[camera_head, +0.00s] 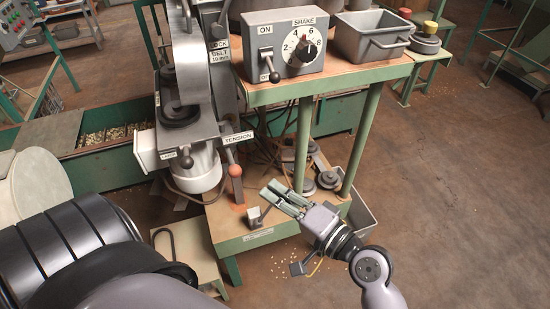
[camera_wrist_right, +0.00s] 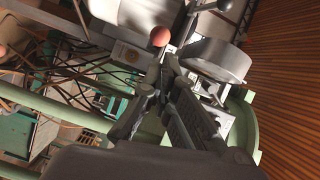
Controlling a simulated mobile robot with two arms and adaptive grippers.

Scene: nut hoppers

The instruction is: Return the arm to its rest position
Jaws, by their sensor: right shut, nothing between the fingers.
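My right gripper (camera_head: 284,199) comes in from the lower right in the head view. It is shut and empty, over the lower shelf (camera_head: 226,223) of the green stand. Its fingers also show in the right wrist view (camera_wrist_right: 164,75), with the red-orange ball of the tension lever (camera_wrist_right: 160,36) beyond the tips. In the head view the tension lever (camera_head: 235,182) stands left of the gripper, apart from it. My left gripper is not in view.
A control box with a dial (camera_head: 287,46) and a grey bin (camera_head: 370,38) stand on the upper shelf (camera_head: 330,78). Green legs (camera_head: 362,138) rise close to the gripper. Several round weights (camera_head: 328,179) lie behind it. The floor (camera_head: 455,190) at right is clear.

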